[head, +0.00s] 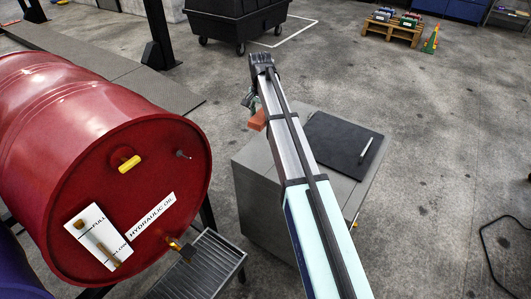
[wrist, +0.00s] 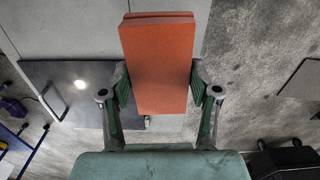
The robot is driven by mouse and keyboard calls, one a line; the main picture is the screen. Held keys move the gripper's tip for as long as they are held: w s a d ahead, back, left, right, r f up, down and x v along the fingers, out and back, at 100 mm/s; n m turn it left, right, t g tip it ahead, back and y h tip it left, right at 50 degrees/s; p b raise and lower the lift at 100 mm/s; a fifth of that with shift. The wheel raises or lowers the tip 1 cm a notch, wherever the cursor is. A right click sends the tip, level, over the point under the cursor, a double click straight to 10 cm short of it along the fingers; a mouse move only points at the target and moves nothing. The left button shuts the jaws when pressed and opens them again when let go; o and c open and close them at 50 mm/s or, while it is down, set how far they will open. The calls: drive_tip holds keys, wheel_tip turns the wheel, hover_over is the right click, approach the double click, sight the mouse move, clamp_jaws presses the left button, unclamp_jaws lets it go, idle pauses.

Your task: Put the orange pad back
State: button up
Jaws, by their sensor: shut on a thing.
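The orange pad (wrist: 157,50) is a flat rectangular block, upright in the middle of the wrist view. My gripper (wrist: 158,85) is shut on it, with one finger at each long side. In the head view the orange pad (head: 257,121) shows partly, just left of my arm. My gripper (head: 249,99) is mostly hidden behind the arm there. The pad is held near the far left corner of a grey cabinet; its height above the cabinet cannot be told.
A black wheeled bin (head: 235,20) stands behind. Floor on the right is mostly clear.

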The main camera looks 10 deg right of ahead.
sight(261, 155)
drive_tip(key=shift+w+d, duration=0.1)
drive_tip(key=shift+w, duration=0.7)
drive_tip(key=shift+w+f+m, duration=0.1)
drive_tip(key=shift+w+m, duration=0.1)
drive_tip(key=shift+m, duration=0.1)
wheel_tip(261, 155, down, 20)
drive_tip(key=p, duration=0.5)
drive_tip(key=shift+r, duration=0.2)
drive_tip(key=shift+f, duration=0.2)
drive_tip(key=o, duration=1.2)
drive_tip(key=shift+r, duration=0.1)
wheel_tip(261, 155, up, 12)
drive_tip(key=b, duration=0.3)
drive_tip(key=shift+r+b, duration=0.15)
drive_tip(key=shift+b, duration=0.25)
